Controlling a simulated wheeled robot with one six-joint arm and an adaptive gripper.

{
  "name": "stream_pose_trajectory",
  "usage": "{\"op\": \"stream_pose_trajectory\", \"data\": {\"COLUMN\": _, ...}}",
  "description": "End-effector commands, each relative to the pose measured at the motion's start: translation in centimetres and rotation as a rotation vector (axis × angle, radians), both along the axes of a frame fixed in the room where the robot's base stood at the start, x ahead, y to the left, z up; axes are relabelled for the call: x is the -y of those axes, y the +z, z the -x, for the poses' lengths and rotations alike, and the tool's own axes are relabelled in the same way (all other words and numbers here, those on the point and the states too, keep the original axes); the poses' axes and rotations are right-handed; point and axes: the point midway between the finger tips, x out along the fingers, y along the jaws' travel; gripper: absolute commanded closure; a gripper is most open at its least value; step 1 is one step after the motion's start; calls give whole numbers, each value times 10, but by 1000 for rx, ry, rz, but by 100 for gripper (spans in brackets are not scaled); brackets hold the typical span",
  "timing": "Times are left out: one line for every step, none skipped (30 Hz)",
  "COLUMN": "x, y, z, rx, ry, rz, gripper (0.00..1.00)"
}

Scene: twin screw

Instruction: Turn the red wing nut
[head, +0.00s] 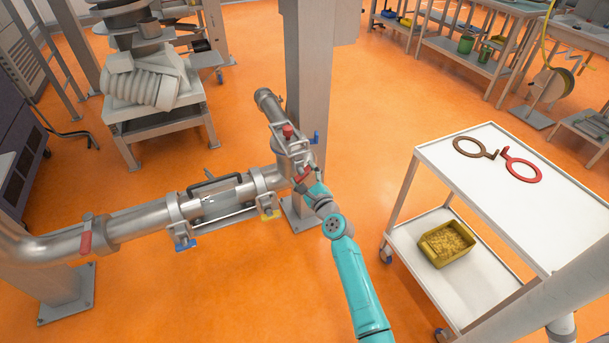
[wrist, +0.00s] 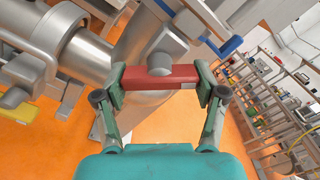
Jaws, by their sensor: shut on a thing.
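The red wing nut (wrist: 160,77) is a red bar with a rounded grey boss at its middle, seen in the centre of the wrist view. My gripper (wrist: 160,85) has one finger at each end of the bar and is shut on it. In the head view my gripper (head: 306,183) is at the pipe fitting beside the grey column, and the red nut (head: 303,173) shows only as a small red patch, partly hidden by the gripper.
A grey column (head: 305,75) stands behind. A white cart (head: 480,210) with two ring tools and a yellow bin (head: 446,243) stands right.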

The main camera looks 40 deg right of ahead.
Motion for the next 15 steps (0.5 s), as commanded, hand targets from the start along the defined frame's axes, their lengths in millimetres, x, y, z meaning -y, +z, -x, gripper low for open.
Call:
{"op": "stream_pose_trajectory", "data": {"x": 1, "y": -2, "z": 1, "rx": -1, "ry": -2, "rz": -4, "gripper": 64}}
{"op": "stream_pose_trajectory", "data": {"x": 1, "y": -2, "z": 1, "rx": -1, "ry": -2, "rz": -4, "gripper": 64}}
{"op": "stream_pose_trajectory", "data": {"x": 1, "y": -2, "z": 1, "rx": -1, "ry": -2, "rz": -5, "gripper": 64}}
{"op": "stream_pose_trajectory", "data": {"x": 1, "y": -2, "z": 1, "rx": -1, "ry": -2, "rz": -5, "gripper": 64}}
{"op": "stream_pose_trajectory", "data": {"x": 1, "y": -2, "z": 1, "rx": -1, "ry": -2, "rz": -5, "gripper": 64}}
{"op": "stream_pose_trajectory", "data": {"x": 1, "y": -2, "z": 1, "rx": -1, "ry": -2, "rz": -5, "gripper": 64}}
{"op": "stream_pose_trajectory", "data": {"x": 1, "y": -2, "z": 1, "rx": -1, "ry": -2, "rz": -5, "gripper": 64}}
{"op": "stream_pose_trajectory", "data": {"x": 1, "y": -2, "z": 1, "rx": -1, "ry": -2, "rz": -4, "gripper": 64}}
{"op": "stream_pose_trajectory", "data": {"x": 1, "y": -2, "z": 1, "rx": -2, "ry": -1, "rz": -5, "gripper": 64}}
{"op": "stream_pose_trajectory", "data": {"x": 1, "y": -2, "z": 1, "rx": -2, "ry": -1, "rz": -5, "gripper": 64}}
{"op": "stream_pose_trajectory", "data": {"x": 1, "y": -2, "z": 1, "rx": -2, "ry": -1, "rz": -5, "gripper": 64}}
{"op": "stream_pose_trajectory", "data": {"x": 1, "y": -2, "z": 1, "rx": -2, "ry": -2, "rz": -5, "gripper": 25}}
{"op": "stream_pose_trajectory", "data": {"x": 1, "y": -2, "z": 1, "rx": -2, "ry": -1, "rz": -5, "gripper": 17}}
{"op": "stream_pose_trajectory", "data": {"x": 1, "y": -2, "z": 1, "rx": -2, "ry": -1, "rz": -5, "gripper": 10}}
{"op": "stream_pose_trajectory", "data": {"x": 1, "y": -2, "z": 1, "rx": -2, "ry": -1, "rz": -5, "gripper": 4}}
